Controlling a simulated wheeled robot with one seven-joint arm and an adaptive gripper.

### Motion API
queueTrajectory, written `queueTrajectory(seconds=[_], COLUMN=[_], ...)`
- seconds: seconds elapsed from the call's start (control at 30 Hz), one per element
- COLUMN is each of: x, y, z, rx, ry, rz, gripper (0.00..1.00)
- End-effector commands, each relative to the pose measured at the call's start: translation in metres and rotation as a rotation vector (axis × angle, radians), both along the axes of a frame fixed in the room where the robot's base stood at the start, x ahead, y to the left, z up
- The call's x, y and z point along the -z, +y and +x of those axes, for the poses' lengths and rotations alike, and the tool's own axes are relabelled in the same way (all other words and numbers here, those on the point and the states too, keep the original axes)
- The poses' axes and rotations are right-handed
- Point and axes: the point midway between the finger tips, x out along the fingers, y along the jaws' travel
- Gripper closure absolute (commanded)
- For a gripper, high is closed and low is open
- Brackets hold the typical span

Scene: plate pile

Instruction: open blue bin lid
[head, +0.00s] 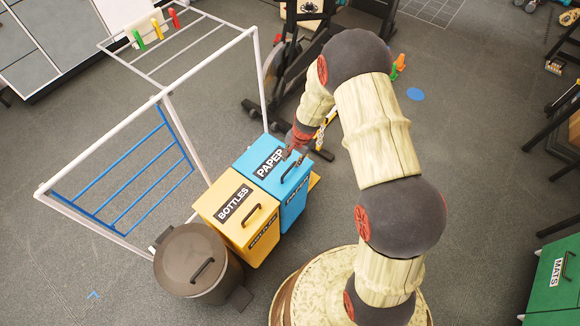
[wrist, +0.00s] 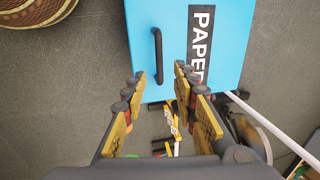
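The blue bin (head: 291,205) stands upright on the floor, with a white-on-black PAPER label on its lid. Its lid (head: 262,153) looks shut, and it fills the top of the wrist view (wrist: 165,20). The black bar handle (head: 295,167) is on the lid, and it also shows in the wrist view (wrist: 158,57). My gripper (wrist: 159,70) is open and empty. Its fingertips lie either side of the handle's near end in the wrist view; their height above the lid is unclear. In the head view my gripper (head: 299,143) is over the lid, partly hidden by my arm.
A yellow BOTTLES bin (head: 237,222) stands against the blue bin, and a dark round bin (head: 190,265) is beyond it. A white frame rack (head: 150,103) stands left of and behind the bins. A black exercise machine (head: 275,75) is behind. Floor is open at left.

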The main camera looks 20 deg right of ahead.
Motion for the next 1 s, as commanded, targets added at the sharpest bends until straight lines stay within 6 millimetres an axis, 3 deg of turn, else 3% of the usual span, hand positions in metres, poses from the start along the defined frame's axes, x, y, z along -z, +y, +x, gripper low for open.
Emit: queueTrajectory(seconds=[0.23, 0.6, 0.93, 1.0], x=[0.022, 0.074, 0.077, 0.077], y=[0.002, 0.008, 0.009, 0.009], z=[0.003, 0.011, 0.012, 0.012], rx=[0.004, 0.003, 0.003, 0.003], ry=[0.001, 0.001, 0.000, 0.000], rz=[0.000, 0.000, 0.000, 0.000], gripper=[0.71, 0.71, 0.71, 0.75])
